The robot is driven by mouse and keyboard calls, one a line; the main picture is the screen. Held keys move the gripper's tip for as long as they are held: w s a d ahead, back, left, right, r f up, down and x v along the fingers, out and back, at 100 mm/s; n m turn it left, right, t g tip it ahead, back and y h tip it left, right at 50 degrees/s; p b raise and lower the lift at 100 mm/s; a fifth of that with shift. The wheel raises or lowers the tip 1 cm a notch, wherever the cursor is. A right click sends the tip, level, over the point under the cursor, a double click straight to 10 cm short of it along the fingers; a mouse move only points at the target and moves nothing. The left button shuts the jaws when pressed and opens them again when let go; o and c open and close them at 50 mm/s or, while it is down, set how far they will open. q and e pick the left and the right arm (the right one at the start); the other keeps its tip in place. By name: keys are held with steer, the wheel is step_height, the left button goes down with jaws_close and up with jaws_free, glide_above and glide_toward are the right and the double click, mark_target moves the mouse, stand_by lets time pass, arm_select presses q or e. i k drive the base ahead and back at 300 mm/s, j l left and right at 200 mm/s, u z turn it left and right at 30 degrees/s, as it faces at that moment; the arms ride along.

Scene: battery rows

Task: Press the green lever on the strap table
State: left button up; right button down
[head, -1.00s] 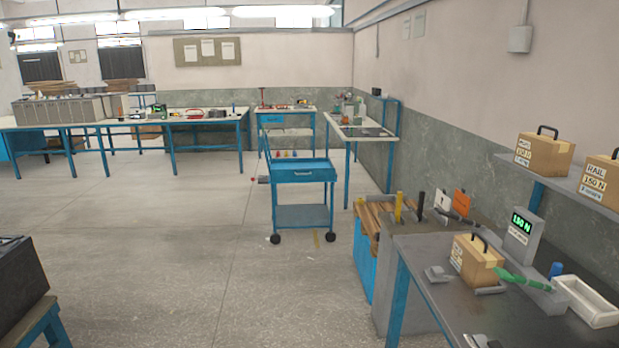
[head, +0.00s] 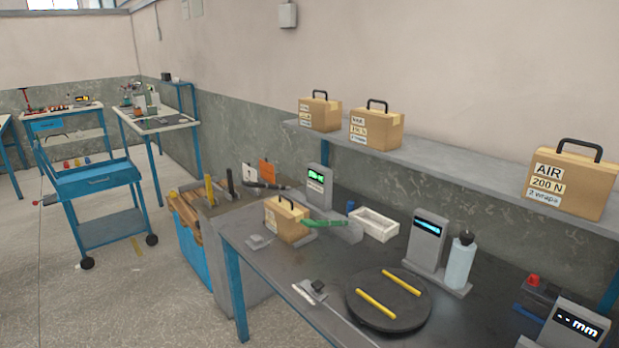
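The green lever (head: 323,223) sticks out to the left from a grey device on the dark strap table (head: 262,262), beside a cardboard box with a black handle (head: 287,220). A grey display post with green digits (head: 318,186) stands just behind the lever. The lever lies roughly level, its tip close to the box; whether they touch I cannot tell. Neither of my grippers shows in the head view.
On the table are a black round plate with two yellow bars (head: 388,301), a white tray (head: 374,225), a blue-lit display (head: 426,243) and a bottle (head: 460,260). A shelf (head: 440,165) holds boxes. A blue cart (head: 97,180) stands on the floor at left.

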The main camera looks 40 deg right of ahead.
mark_target(308, 223)
steer(key=z, duration=1.25)
steer(key=u, duration=0.25)
